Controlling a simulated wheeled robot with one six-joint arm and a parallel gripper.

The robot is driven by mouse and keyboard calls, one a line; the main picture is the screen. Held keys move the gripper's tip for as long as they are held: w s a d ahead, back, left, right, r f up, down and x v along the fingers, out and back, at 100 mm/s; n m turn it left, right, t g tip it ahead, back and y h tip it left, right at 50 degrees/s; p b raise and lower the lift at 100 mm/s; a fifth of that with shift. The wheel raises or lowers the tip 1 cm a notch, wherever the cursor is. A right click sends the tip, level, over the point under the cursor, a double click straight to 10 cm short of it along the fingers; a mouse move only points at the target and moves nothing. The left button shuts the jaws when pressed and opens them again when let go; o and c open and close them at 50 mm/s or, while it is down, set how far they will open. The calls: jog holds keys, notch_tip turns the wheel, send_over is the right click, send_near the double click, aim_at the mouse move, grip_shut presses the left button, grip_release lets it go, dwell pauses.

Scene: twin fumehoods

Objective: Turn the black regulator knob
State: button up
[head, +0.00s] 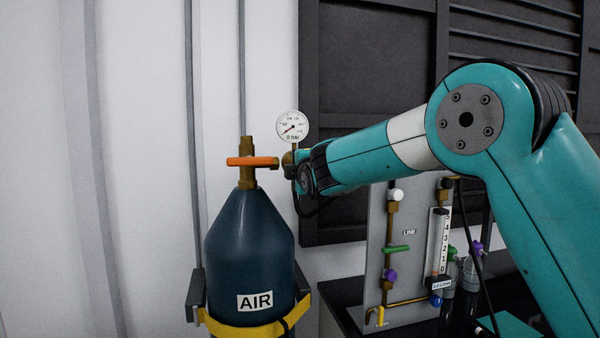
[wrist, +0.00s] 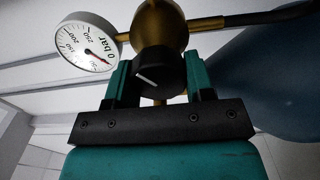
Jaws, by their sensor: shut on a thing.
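The black regulator knob (wrist: 159,72) shows in the wrist view, round with a white pointer line slanting across its face. My gripper (wrist: 158,80) has its two teal fingers on either side of the knob, shut on it. In the head view my gripper (head: 293,170) is at the regulator, right of the cylinder's valve, and my wrist hides the knob. A brass regulator body (wrist: 160,25) sits behind the knob. The round white gauge (head: 292,126) stands above it and also shows in the wrist view (wrist: 88,45), marked bar, its red needle at the low end.
A dark blue cylinder (head: 247,240) labelled AIR stands below, held by a yellow strap (head: 250,330). An orange valve handle (head: 252,161) is on its top. A grey LINE panel (head: 376,250) with small valves and a flow tube stands right, under my arm.

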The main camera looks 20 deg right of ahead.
jog(key=n+b, duration=0.1)
jog(key=n, duration=0.4)
jog(key=shift+f+n, duration=0.15)
jog(key=shift+n, duration=0.15)
jog(key=n, duration=0.4)
jog(key=shift+d+n, duration=0.1)
jog(key=shift+n, duration=0.3)
jog(key=shift+f, duration=0.1)
jog(key=o, duration=0.9)
jog(key=s+b, duration=0.6)
jog(key=s, duration=1.1)
jog(key=shift+s, duration=0.2)
